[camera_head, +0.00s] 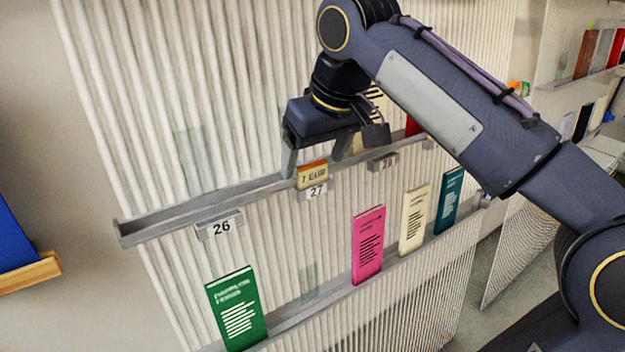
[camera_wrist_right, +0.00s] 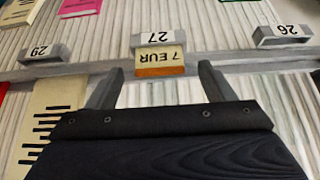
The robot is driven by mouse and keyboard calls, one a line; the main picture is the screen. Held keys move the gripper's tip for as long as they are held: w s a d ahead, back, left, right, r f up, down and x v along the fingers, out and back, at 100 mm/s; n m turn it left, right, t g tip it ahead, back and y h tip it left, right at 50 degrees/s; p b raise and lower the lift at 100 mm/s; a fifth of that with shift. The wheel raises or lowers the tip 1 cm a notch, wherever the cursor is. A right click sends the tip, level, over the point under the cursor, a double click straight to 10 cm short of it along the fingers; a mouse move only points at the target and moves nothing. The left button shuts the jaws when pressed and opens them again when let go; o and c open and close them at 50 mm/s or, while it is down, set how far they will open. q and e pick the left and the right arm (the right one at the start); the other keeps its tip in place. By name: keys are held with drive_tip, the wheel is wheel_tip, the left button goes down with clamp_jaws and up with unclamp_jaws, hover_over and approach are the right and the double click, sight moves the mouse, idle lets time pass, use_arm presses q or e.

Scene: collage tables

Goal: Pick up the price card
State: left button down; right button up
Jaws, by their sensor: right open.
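The price card (camera_head: 312,175) is small, cream and orange, and reads "7 EUR". It stands in the upper grey rail (camera_head: 255,191), just above the label 27 (camera_head: 317,191). In the right wrist view the price card (camera_wrist_right: 160,62) appears upside down, between the two finger tips. My right gripper (camera_head: 315,165) is open, with one finger on each side of the card. The wrist view shows a gap between each finger (camera_wrist_right: 161,85) and the card. My left gripper is not in view.
The lower rail holds green (camera_head: 237,307), pink (camera_head: 368,244), cream (camera_head: 414,219) and teal (camera_head: 449,200) books. Label 26 (camera_head: 220,227) hangs left, with bare rail above it. A blue item (camera_head: 15,235) is far left.

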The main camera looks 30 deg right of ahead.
drive_tip(key=shift+x, duration=1.2)
drive_tip(key=c, duration=1)
drive_tip(key=shift+r, duration=0.15)
